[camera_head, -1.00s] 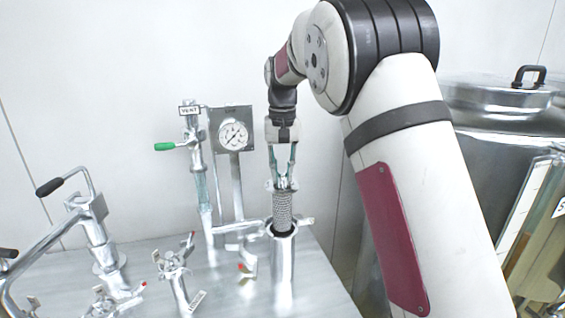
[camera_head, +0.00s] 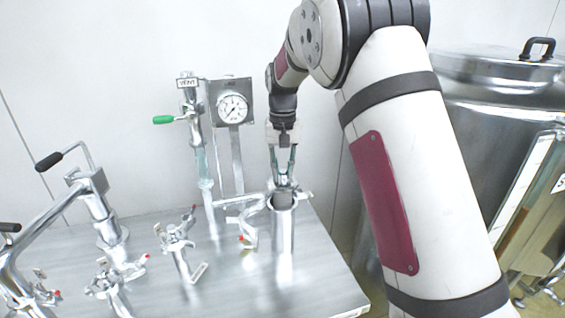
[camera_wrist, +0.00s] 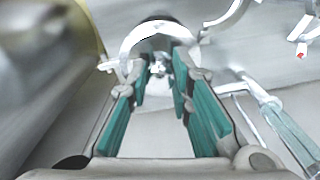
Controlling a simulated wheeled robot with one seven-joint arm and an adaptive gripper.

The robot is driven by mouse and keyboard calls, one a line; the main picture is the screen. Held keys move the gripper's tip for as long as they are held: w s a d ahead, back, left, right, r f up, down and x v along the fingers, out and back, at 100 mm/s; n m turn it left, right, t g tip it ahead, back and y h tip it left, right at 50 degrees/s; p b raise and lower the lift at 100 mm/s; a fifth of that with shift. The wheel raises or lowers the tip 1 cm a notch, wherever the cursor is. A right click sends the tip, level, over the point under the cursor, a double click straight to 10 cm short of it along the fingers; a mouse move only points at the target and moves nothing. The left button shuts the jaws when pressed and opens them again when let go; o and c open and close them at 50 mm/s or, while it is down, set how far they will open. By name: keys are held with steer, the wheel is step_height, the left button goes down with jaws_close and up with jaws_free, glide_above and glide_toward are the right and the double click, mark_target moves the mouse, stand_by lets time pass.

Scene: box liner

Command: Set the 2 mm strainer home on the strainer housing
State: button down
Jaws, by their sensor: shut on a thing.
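The strainer (camera_head: 283,199) is a grey mesh cylinder. In the head view only a short upper part of it shows above the mouth of the strainer housing (camera_head: 284,235), an upright shiny steel tube; the rest is hidden inside. My gripper (camera_head: 284,181) points down right above the housing and is shut on the strainer's top end. In the wrist view the teal finger pads of my gripper (camera_wrist: 159,78) reach toward the round pale rim of the housing (camera_wrist: 128,42). How the strainer sits inside cannot be seen.
A pressure gauge (camera_head: 233,108) and a vent valve with a green handle (camera_head: 163,120) stand behind to the left. Several clamps and pipe fittings (camera_head: 178,245) occupy the left of the steel table (camera_head: 225,295). A large tank (camera_head: 480,100) stands at right.

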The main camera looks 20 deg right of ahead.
mark_target(283, 181)
steer(key=shift+f+b, duration=0.3)
steer(key=shift+f, duration=2.6)
steer(key=shift+f, duration=0.25)
steer(key=c, duration=1.4)
jaws_free()
steer(key=shift+o, duration=0.2)
steer(key=shift+f, duration=0.1)
step_height(283, 181, up, 12)
steer(key=shift+s+r, duration=0.1)
steer(key=s+r+n+t, duration=0.15)
steer(key=s+r, duration=0.35)
steer(key=s, duration=0.7)
steer(key=s+r+t, duration=0.2)
steer(key=s+r, duration=0.3)
steer(key=s, duration=0.7)
steer(key=s+f+n+t, duration=0.1)
steer(key=s+f, duration=0.3)
steer(key=s, duration=0.6)
steer(key=shift+s+t, duration=0.35)
steer(key=shift+t, duration=0.2)
